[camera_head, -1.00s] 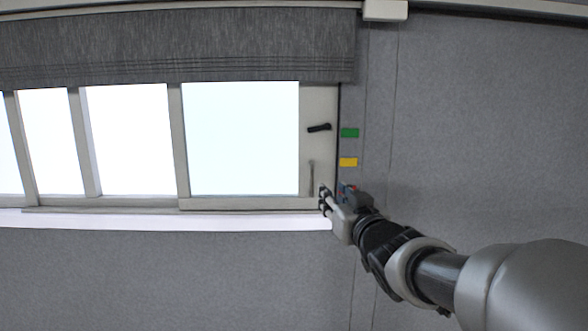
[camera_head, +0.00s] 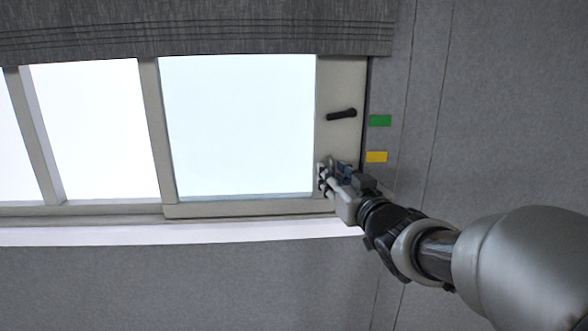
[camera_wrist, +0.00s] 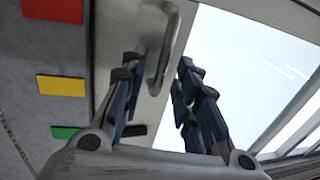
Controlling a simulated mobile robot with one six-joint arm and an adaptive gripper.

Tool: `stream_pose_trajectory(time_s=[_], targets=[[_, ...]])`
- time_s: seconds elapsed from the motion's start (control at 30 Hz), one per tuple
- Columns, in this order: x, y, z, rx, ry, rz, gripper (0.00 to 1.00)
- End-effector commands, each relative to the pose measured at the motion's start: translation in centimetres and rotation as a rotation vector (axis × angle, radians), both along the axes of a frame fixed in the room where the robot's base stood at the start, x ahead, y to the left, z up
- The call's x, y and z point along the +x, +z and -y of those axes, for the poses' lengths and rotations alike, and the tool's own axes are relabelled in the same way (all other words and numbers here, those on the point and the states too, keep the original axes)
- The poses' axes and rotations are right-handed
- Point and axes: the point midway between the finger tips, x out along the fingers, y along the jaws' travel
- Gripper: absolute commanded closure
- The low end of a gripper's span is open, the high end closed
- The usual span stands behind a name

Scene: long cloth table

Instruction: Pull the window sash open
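The window sash (camera_head: 325,75) is a pale frame around a bright pane, and it stands at the right end of the window. Its pale bar-shaped pull handle (camera_wrist: 164,45) shows in the wrist view, in front of the sash's flat stile. My gripper (camera_wrist: 161,62) is open, with one finger on each side of the handle in the picture. I cannot tell whether the fingers touch it. In the head view my gripper (camera_head: 325,178) is at the lower right of the sash and largely hides the pull handle. A black latch lever (camera_head: 341,114) sits above it on the same stile.
Green (camera_head: 380,121) and yellow (camera_head: 376,157) labels are on the grey wall right of the frame; the wrist view also shows a red label (camera_wrist: 53,10). A grey blind (camera_head: 200,30) hangs above. A pale sill (camera_head: 180,234) runs below the window.

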Motion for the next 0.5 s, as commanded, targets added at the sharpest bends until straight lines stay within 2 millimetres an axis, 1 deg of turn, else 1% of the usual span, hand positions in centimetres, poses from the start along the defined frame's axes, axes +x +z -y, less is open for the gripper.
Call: stream_pose_trajectory(time_s=[0.3,0.5], targets=[[-0.03,-0.02,0.04,0.0,0.0,0.0,0.72],[-0.02,-0.01,0.04,0.0,0.0,0.0,0.85]])
